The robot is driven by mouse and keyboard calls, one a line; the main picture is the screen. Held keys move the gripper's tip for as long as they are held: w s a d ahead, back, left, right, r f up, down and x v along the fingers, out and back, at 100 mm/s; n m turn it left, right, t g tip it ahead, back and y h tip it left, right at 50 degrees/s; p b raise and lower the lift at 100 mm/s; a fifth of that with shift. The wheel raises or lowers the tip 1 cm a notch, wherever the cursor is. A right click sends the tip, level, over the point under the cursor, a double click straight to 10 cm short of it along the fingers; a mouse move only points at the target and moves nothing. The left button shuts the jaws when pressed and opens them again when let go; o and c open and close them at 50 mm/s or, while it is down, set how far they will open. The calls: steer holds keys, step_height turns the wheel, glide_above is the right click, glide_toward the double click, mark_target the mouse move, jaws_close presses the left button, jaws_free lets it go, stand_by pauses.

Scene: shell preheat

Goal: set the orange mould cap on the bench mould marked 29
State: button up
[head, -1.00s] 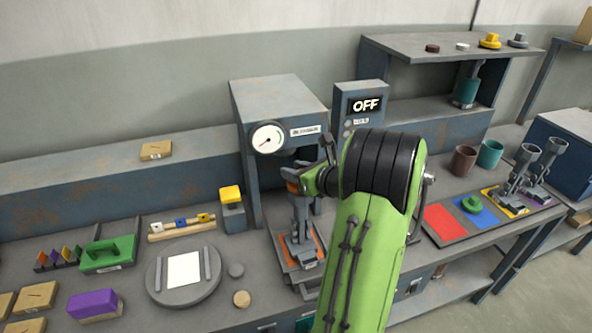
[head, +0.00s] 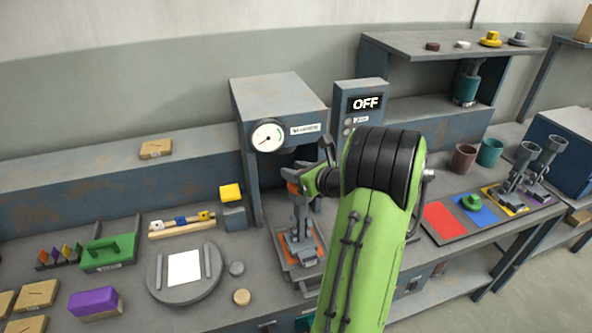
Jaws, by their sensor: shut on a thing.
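My gripper (head: 301,246) points down in front of the press and is shut on the orange mould cap (head: 317,251). Only orange edges of the cap show around the fingers. The cap is over a grey mould or base (head: 301,275) at the bench's front edge. I cannot tell whether the cap touches it or is just above. My green arm hides the area to the right. No number 29 is readable in this view.
The press (head: 280,100) with a dial stands behind my gripper, beside a control box (head: 361,97) reading OFF. On the left are a round plate (head: 158,292), a green-topped block (head: 108,252), a purple block (head: 94,302) and a yellow-capped block (head: 233,216). Coloured mats (head: 444,222) lie right.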

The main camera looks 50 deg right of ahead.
steer(key=shift+f, duration=0.3)
steer(key=o, duration=0.7)
steer(key=shift+o, duration=0.2)
steer(key=p+v, duration=0.2)
steer(key=v, duration=0.9)
steer(key=shift+r, duration=0.1)
